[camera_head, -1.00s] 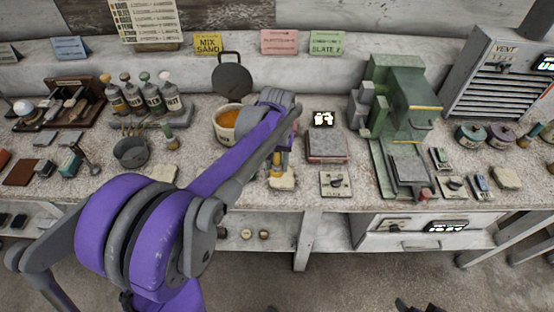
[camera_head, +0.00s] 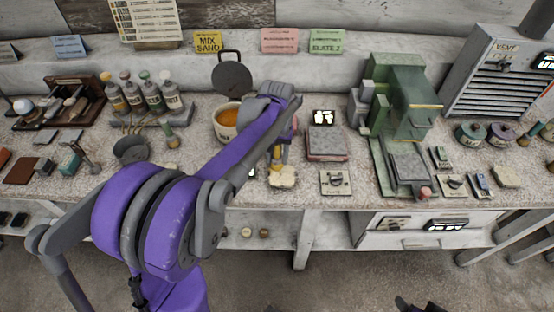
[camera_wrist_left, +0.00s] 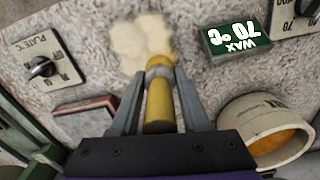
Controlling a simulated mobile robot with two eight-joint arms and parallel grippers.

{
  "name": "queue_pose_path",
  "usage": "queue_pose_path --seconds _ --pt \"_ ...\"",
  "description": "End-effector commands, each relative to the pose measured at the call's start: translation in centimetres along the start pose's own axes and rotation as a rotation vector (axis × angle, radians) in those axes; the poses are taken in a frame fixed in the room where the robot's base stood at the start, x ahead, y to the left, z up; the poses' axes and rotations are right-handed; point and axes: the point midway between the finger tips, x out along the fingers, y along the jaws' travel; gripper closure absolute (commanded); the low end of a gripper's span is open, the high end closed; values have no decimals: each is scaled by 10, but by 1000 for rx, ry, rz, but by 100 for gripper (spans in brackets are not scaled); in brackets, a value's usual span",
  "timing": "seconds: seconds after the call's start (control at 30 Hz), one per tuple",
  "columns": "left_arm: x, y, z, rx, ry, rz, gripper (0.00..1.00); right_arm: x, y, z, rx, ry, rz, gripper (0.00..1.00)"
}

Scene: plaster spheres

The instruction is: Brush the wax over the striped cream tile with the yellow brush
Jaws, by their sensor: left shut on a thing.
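My left gripper (camera_wrist_left: 158,112) is shut on the yellow brush (camera_wrist_left: 158,102). In the head view the brush (camera_head: 276,156) points down beside the cream tile (camera_head: 283,178), near the bench's front edge. In the wrist view the tile (camera_wrist_left: 142,40) is an irregular pale cream patch just beyond the brush's tip; I cannot tell whether they touch. Its stripes are not clear. The pot of orange wax (camera_head: 227,118) stands behind and left of the gripper, and shows in the wrist view (camera_wrist_left: 270,130). A dark piece at the bottom edge (camera_head: 418,307) may be my right gripper.
A plate control (camera_head: 335,183) and a reddish block (camera_head: 326,144) stand right of the tile. A green press (camera_head: 400,120) is farther right. A small wax display reading 70 °C (camera_wrist_left: 236,38) lies near the tile.

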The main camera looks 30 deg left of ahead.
Motion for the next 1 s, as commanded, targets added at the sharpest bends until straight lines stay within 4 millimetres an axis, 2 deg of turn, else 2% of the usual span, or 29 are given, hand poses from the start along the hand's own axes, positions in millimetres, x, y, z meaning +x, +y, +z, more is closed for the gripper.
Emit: queue_pose_path --seconds 0.37,0.7,1.0 --pt "0 0 -2 1 1 0 100 0 0 0 0 0 0 25" --pt "-14 3 15 2 1 0 100 -8 0 -7 0 5 0 25" --pt "-14 3 15 1 0 0 100 -8 0 -6 0 4 0 25"
